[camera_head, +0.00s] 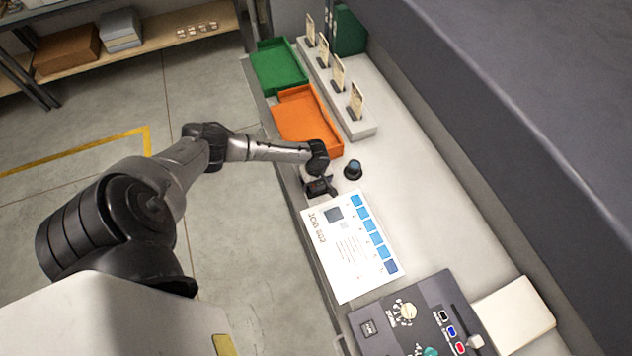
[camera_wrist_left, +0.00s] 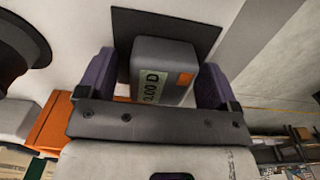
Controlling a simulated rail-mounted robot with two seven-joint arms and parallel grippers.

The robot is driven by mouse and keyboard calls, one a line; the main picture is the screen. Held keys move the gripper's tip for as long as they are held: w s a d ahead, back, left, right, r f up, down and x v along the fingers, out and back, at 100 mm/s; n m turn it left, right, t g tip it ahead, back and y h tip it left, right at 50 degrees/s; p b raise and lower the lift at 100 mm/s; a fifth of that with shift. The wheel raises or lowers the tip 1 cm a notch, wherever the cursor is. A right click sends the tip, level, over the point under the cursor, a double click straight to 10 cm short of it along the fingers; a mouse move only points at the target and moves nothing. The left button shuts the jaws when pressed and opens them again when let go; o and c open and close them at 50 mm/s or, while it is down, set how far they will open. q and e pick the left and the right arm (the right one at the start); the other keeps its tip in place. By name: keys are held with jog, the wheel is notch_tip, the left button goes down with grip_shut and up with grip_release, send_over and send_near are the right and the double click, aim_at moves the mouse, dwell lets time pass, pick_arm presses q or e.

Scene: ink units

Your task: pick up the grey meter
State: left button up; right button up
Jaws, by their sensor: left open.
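The grey meter (camera_wrist_left: 165,65) shows in the left wrist view, a box with a display and an orange square on its face. It is over or on a dark square pad (camera_wrist_left: 190,28). My left gripper (camera_wrist_left: 156,80) is open, with one finger on each side of the meter; I cannot tell whether either finger touches it. In the head view my left gripper (camera_head: 322,186) is low at the bench's left edge, between the orange tray and the printed sheet. There the gripper largely hides the meter. My right gripper is not in view.
A dark round item with a blue top (camera_head: 353,168) stands close right of the gripper. The orange tray (camera_head: 305,122) and green tray (camera_head: 279,67) lie behind. A printed sheet (camera_head: 345,250) and a dark control panel (camera_head: 385,325) are in front.

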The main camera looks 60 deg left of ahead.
pick_arm(q)
jog(key=shift+c, duration=0.4)
jog(key=c, duration=1)
